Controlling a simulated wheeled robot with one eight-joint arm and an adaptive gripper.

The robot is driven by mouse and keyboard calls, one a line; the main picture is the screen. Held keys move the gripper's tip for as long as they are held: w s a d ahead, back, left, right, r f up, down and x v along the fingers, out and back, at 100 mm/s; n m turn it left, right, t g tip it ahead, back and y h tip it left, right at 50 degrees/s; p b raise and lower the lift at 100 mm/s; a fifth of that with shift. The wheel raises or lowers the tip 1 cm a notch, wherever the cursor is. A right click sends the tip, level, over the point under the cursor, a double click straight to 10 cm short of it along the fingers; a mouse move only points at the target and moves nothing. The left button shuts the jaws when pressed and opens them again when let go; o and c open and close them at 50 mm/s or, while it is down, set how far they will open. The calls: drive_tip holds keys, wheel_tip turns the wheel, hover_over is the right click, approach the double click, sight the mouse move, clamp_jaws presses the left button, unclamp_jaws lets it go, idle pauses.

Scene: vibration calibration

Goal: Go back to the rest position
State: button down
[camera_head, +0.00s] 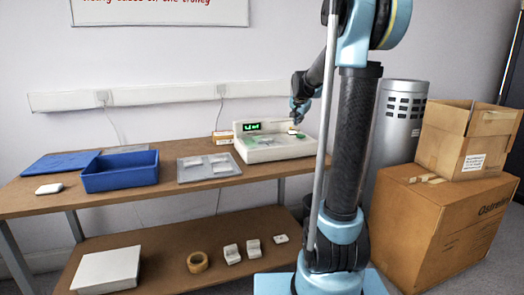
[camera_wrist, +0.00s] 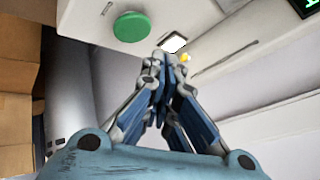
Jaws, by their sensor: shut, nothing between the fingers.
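My gripper (camera_head: 297,112) is over the right part of the white calibration device (camera_head: 275,151) on the wooden bench. In the wrist view my gripper (camera_wrist: 158,65) has its blue and grey fingers closed together, with nothing between them. The device shows a green lit display (camera_head: 251,127) on its left side. In the wrist view the device has a round green button (camera_wrist: 131,27) left of the fingertips. A small white and yellow item (camera_wrist: 173,42) lies just beyond the tips; I cannot tell if the fingers touch it.
A blue bin (camera_head: 120,172), a blue lid (camera_head: 62,163) and a grey tray (camera_head: 207,169) are on the bench. The lower shelf (camera_head: 165,260) holds a tape roll (camera_head: 198,262) and small parts. Cardboard boxes (camera_head: 440,225) and a grey bin (camera_head: 395,135) stand at right.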

drive_tip(key=s+f+n+g, duration=0.2)
drive_tip(key=s+f, duration=0.5)
drive_tip(key=s, duration=0.8)
drive_tip(key=s+f+n+g, duration=0.2)
drive_tip(key=s+f+n, duration=0.2)
drive_tip(key=s, duration=1.2)
drive_tip(key=s+f+n+g+y, duration=0.1)
drive_tip(key=s+f+n+g, duration=0.1)
drive_tip(key=s+f, duration=0.7)
drive_tip(key=s+a+n, duration=0.1)
drive_tip(key=s, duration=0.6)
drive_tip(key=shift+s+f, duration=0.2)
drive_tip(key=shift+f, duration=0.15)
drive_tip(key=shift+w+f, duration=0.2)
drive_tip(key=shift+w, duration=0.3)
